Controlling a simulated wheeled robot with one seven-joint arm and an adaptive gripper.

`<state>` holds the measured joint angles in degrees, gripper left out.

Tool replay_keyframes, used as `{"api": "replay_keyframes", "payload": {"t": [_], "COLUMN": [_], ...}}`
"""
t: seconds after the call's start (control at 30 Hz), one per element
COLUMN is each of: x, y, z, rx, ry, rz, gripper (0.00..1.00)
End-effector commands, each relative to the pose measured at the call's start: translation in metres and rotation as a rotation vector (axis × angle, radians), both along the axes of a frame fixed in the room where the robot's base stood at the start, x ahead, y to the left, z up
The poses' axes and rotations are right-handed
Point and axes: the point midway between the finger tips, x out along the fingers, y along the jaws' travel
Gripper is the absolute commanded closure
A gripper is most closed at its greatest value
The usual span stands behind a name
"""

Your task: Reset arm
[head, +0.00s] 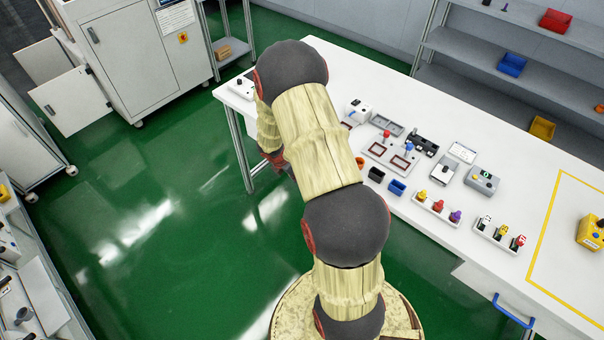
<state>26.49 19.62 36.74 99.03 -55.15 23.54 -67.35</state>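My arm stands in the middle of the head view, rising from my round base and leaning up and to the left beside the white workbench (450,100). Its upper links have dark grey joint caps and pale covers. The far part of the arm folds down behind the upper link at the left. My gripper is hidden behind the arm, so its fingers do not show. No object can be seen in it.
The bench bears a grey fixture with red-framed pockets (390,155), small bins (397,187), racks of coloured pieces (437,208) and a yellow device (590,234). Grey shelves (520,50) stand behind. White cabinets (125,50) stand left; green floor (150,200) there is clear.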

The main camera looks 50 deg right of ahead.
Motion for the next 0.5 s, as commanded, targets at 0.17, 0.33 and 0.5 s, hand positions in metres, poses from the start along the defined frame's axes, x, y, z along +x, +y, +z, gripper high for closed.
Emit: {"api": "replay_keyframes", "payload": {"t": [0.17,0.33,0.5], "x": [0.001,0.0,-0.001], "y": [0.014,0.024,0.028], "z": [0.041,0.063,0.072], "rx": [-0.001,-0.001,0.0], "ry": [-0.004,-0.002,-0.002], "rz": [0.001,0.001,0.0], "gripper": [1.0,1.0,1.0]}}
